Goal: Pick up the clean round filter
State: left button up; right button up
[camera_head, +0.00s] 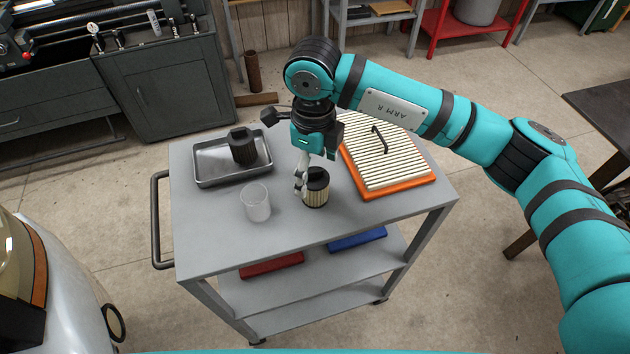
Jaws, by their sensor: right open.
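The clean round filter (318,197), a short cream pleated cylinder with a black cap, stands upright on the grey cart top (222,237). My right gripper (303,186) points down right at its left side, with its light fingers low beside the filter. It is open. The fingers overlap the filter's left edge in the picture, and I cannot tell whether they touch it. My left gripper is not in view.
A clear cup (256,203) stands close to the left of the filter. A metal tray (204,177) holds a dark round filter (243,147). A large orange-framed pleated panel (385,150) lies close on the right. The cart's front strip is clear.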

aim_at(315, 177)
jog(key=shift+f, duration=0.25)
notch_tip(315, 177, down, 4)
jog(key=p, duration=0.2)
jog(key=shift+w+d+f+p, duration=0.1)
jog(key=shift+d+f+p, duration=0.1)
jog(key=shift+p, duration=0.1)
jog(key=shift+a+f, duration=0.1)
jog(key=shift+f, duration=0.15)
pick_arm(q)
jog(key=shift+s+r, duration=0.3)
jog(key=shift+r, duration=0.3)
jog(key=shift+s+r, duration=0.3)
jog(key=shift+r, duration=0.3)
pick_arm(e)
jog(key=c, duration=1.3)
